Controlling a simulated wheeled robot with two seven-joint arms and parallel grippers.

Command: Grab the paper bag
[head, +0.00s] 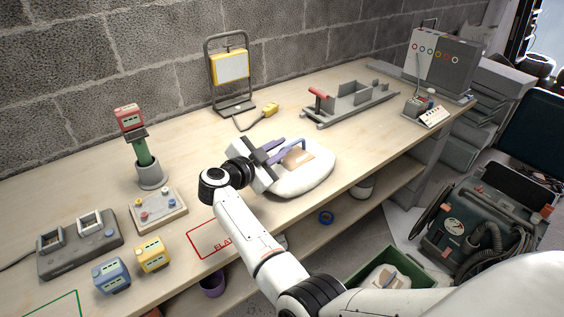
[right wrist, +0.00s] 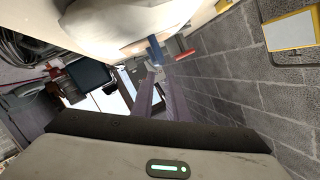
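A plump white bag (head: 310,178) with a tan patch on top and a blue strap or handle lies on the workbench; it is the likeliest paper bag. My right gripper (head: 287,146) is above its back left part, its purple fingers reaching over the bag. In the right wrist view the fingers (right wrist: 158,80) are apart with a gap between them. The pale bag (right wrist: 120,22) lies beyond the tips, and a blue strip (right wrist: 155,50) shows close to them. I cannot tell whether the fingers touch it. My left gripper is not in view.
Several small devices fill the bench's left side. A green crate (head: 362,285) below holds another white item. A block wall (head: 120,50) bounds the back.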

